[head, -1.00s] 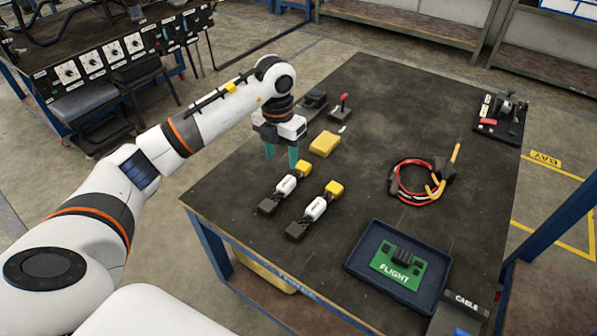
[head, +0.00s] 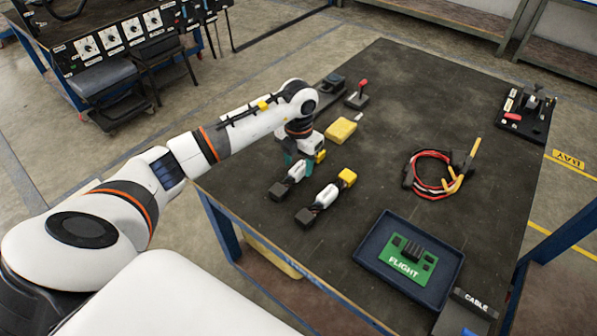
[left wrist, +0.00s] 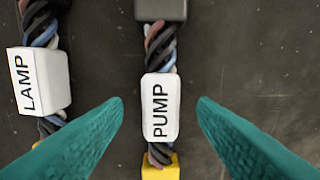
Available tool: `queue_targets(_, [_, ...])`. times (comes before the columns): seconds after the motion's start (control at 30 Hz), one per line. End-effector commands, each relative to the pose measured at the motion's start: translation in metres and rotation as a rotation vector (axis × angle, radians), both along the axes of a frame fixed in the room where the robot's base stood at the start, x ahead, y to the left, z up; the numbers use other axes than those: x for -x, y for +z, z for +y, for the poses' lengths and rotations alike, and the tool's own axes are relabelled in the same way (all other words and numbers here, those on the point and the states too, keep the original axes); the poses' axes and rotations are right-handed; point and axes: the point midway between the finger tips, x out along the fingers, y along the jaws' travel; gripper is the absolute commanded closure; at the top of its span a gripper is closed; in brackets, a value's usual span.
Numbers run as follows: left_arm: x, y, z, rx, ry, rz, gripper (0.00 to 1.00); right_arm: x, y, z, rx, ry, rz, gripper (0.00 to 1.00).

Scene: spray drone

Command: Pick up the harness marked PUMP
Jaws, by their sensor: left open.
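The PUMP harness (left wrist: 160,108) lies in the middle of the left wrist view, a white label block on twisted wires with a black connector at the top and a yellow one at the bottom. In the head view it is the left harness (head: 296,172), partly hidden by my gripper. My left gripper (head: 296,160) is open above it, its teal fingers on either side of the label in the wrist view, with gaps on both sides. The LAMP harness (left wrist: 40,80) lies to the left there; in the head view it is the right harness (head: 326,197). My right gripper is not in view.
A yellow block (head: 341,130) and a red-topped joystick (head: 358,95) stand behind the harnesses. A blue tray (head: 447,290) with a green FLIGHT board (head: 408,262) is at the front right. A red-black cable coil (head: 430,187) lies to the right. The table middle is clear.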

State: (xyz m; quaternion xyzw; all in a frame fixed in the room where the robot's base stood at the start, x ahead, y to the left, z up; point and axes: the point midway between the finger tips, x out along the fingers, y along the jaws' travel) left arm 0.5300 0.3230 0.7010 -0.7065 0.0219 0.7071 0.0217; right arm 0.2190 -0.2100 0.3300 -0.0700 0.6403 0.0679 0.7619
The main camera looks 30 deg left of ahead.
Motion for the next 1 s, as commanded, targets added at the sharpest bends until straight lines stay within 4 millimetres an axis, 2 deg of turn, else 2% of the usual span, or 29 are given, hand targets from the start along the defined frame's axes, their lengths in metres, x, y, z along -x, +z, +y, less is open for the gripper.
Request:
queue_targets(0.1, [0.000,-0.015,0.000,0.000,0.001,0.001,0.47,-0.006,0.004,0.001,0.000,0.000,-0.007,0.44])
queue_targets(0.33, [0.000,-0.016,0.001,-0.001,0.001,-0.001,0.47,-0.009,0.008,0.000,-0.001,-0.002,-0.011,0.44])
queue_targets(0.63, [0.000,-0.016,0.001,-0.001,0.001,-0.001,0.96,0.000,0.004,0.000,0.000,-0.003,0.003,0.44])
queue_targets(0.67, [0.000,-0.016,0.001,-0.001,0.001,-0.002,0.99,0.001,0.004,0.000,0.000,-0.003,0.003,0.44])
queue_targets(0.87, [0.000,-0.015,0.001,-0.001,0.001,-0.002,0.99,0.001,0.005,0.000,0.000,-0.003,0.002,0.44])
queue_targets(1.0, [-0.001,-0.002,0.001,-0.001,0.000,-0.006,0.99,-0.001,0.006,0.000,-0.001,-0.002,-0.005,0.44])
